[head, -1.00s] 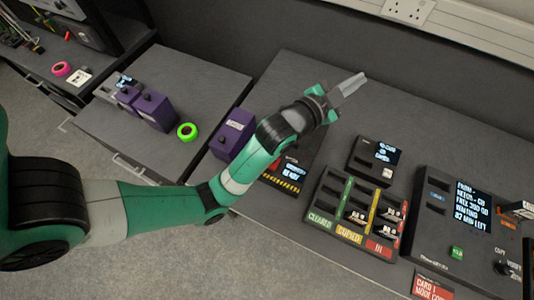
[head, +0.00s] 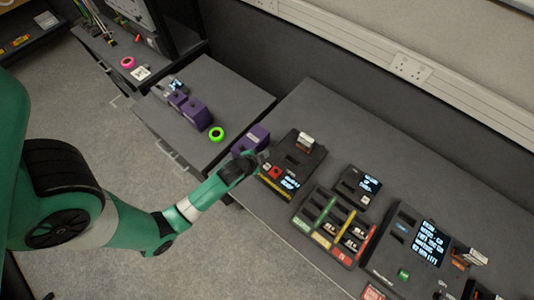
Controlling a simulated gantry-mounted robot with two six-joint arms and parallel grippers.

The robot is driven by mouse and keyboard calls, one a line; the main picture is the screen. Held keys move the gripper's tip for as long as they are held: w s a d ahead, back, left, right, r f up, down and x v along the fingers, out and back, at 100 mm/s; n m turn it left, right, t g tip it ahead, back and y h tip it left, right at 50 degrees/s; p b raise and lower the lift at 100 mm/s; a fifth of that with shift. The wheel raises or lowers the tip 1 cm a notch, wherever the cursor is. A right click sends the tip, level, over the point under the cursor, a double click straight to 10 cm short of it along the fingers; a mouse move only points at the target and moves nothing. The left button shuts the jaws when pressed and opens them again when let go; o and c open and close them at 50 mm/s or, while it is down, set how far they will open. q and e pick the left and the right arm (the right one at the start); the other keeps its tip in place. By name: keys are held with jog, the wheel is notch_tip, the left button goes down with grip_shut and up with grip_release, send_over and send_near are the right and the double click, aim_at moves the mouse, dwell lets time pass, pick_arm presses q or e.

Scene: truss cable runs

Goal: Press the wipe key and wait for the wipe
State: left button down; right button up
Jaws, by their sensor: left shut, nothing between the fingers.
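A black device (head: 310,163) with a hazard-striped front edge stands on the right-hand bench. It has a red key (head: 276,171), a small lit screen (head: 290,183) whose text is too small to read, and a pale card (head: 305,141) upright in its top. Which key is the wipe key cannot be read. My left gripper (head: 264,157) is shut and empty at the device's left edge, close to the red key. Whether it touches a key cannot be told. My right gripper is not in view.
A card tray (head: 334,226) with coloured lanes stands right of the device, with a small display box (head: 357,187) behind it. A larger console (head: 410,247) with a screen is farther right. A purple box (head: 250,138) stands left of the device. The bench behind is clear.

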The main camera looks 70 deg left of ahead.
pick_arm(q)
jog(key=b, duration=0.8)
send_over(265, 168)
notch_tip(265, 168, down, 8)
jog(key=shift+r, duration=0.2)
jog(key=shift+f, duration=0.6)
jog(key=shift+f+b, duration=0.1)
jog(key=shift+b, duration=0.2)
dwell(0.8)
jog(key=shift+f, duration=0.3)
jog(key=shift+f+b, duration=0.45)
jog(key=shift+f, duration=0.1)
dwell(0.5)
jog(key=shift+r, duration=0.15)
jog(key=shift+r+p, duration=0.8)
jog(key=shift+p, duration=0.25)
jog(key=shift+s, duration=0.1)
